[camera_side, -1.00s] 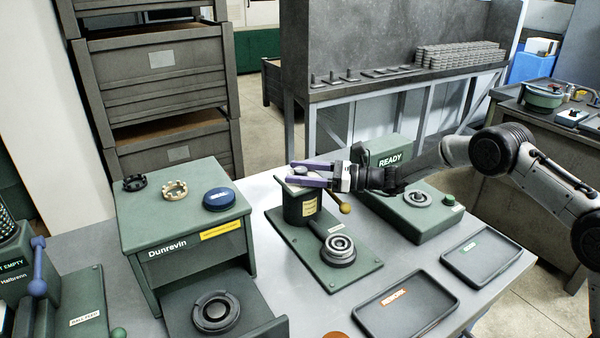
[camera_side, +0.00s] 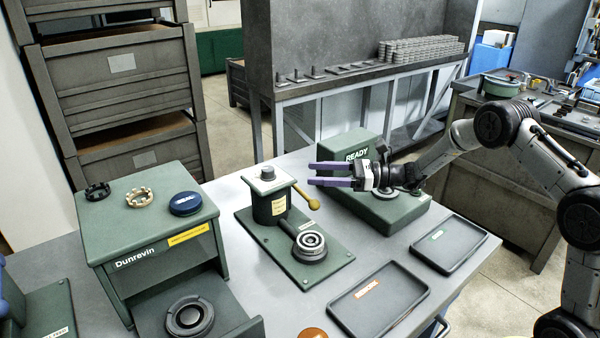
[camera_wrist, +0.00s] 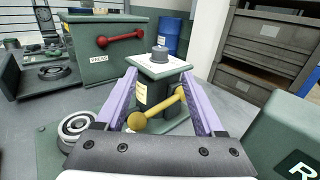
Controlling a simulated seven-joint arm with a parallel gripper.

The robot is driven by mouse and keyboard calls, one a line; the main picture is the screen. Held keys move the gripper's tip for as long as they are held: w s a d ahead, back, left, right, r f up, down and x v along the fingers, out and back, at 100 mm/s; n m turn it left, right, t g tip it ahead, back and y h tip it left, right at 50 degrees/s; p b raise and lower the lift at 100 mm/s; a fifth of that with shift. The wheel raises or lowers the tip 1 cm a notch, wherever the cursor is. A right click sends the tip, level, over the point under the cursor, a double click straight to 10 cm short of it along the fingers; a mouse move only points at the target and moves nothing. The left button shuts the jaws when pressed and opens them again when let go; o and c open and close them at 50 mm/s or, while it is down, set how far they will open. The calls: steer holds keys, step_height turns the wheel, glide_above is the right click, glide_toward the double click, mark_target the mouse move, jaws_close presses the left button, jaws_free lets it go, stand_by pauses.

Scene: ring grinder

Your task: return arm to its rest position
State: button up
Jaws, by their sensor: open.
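My gripper (camera_side: 312,173) is open and empty, its two purple fingers pointing left in the side view. It hangs in the air to the right of the press-like fixture (camera_side: 268,208), which has a yellow ball-ended lever (camera_side: 309,198). In the wrist view, the fixture (camera_wrist: 158,66) and its lever show between and beyond the fingers (camera_wrist: 155,82). A round metal ring piece (camera_side: 311,244) sits on the front of the fixture's green base. The arm reaches in from the right, and the gripper partly covers the green READY machine (camera_side: 357,152) behind it.
A green Dunrevin machine (camera_side: 135,225) stands at the left with several ring-like parts on top. Two dark trays, a REWORK one (camera_side: 380,297) and a green-labelled one (camera_side: 449,243), lie at the front right. Shelving and a back bench stand beyond the table.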

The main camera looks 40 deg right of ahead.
steer(key=shift+s+d, duration=0.4)
steer(key=shift+d, duration=0.05)
steer(key=shift+a, duration=0.1)
